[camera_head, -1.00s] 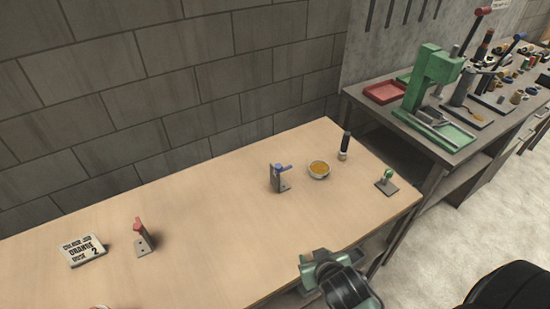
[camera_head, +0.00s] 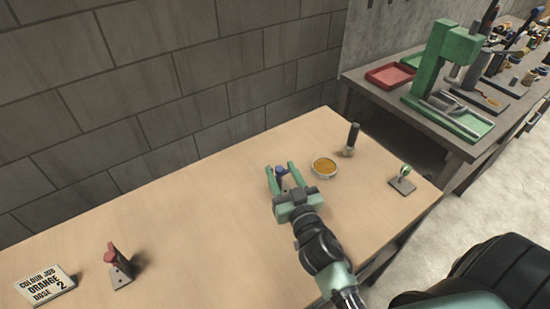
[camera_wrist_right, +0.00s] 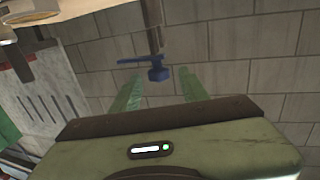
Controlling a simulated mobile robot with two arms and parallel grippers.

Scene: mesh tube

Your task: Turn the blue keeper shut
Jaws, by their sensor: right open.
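The blue keeper (camera_head: 281,171) is on a small upright bracket on the wooden table, mostly hidden by my right gripper in the head view. In the right wrist view the blue keeper (camera_wrist_right: 157,72) shows as a round hub with a lever pointing left. My right gripper (camera_head: 280,174) is open, its green fingers on either side of the keeper in the head view. In the right wrist view the keeper lies just beyond the fingertips (camera_wrist_right: 157,84), between their lines; I see no contact. My left gripper is not in view.
A bowl of orange material (camera_head: 325,168), a black-handled tool (camera_head: 351,139) and a green-knobbed plate (camera_head: 402,180) stand right of the gripper. The table middle is clear.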

